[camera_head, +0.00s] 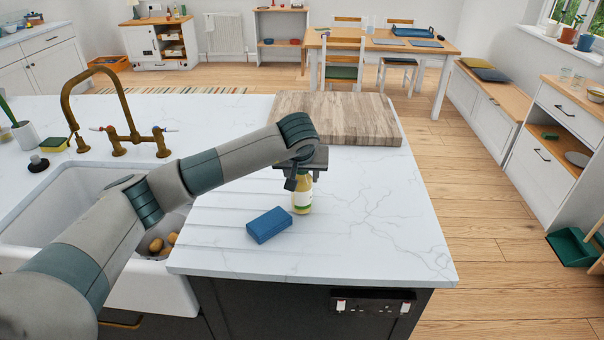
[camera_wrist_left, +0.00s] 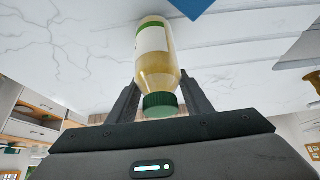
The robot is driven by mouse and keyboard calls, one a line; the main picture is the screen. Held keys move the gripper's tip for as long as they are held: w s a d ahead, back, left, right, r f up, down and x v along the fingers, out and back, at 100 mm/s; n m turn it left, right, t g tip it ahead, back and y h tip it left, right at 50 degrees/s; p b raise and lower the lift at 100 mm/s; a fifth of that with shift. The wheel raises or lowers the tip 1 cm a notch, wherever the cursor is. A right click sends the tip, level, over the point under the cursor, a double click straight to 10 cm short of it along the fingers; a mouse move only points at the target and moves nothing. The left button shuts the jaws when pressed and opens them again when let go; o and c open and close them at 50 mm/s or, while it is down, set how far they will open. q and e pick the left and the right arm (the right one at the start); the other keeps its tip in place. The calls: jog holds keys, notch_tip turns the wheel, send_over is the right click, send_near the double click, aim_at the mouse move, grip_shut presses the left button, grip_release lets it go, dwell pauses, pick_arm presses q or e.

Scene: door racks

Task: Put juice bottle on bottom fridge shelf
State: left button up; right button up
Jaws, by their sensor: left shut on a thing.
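The juice bottle (camera_head: 302,196) holds yellow juice and has a white label with a green band. It stands on the white marble counter, right of a blue box. My left gripper (camera_head: 299,178) reaches down over the bottle from above, with its fingers around the upper part. In the left wrist view the bottle (camera_wrist_left: 157,58), with its green cap, lies between the two fingers (camera_wrist_left: 158,100), which are shut on it. The cap is hidden by the gripper in the head view. My right gripper is not in view. No fridge shows in either view.
The blue box (camera_head: 269,225) lies just left of the bottle. A wooden board (camera_head: 335,118) is behind it on the counter (camera_head: 385,225). A sink (camera_head: 55,195) with a brass tap (camera_head: 118,120) is at the left. Wooden floor (camera_head: 470,190) lies open to the right.

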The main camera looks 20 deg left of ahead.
pick_arm(q)
jog(key=shift+f, duration=0.1)
jog(key=o, duration=1.3)
jog(key=shift+o, duration=0.2)
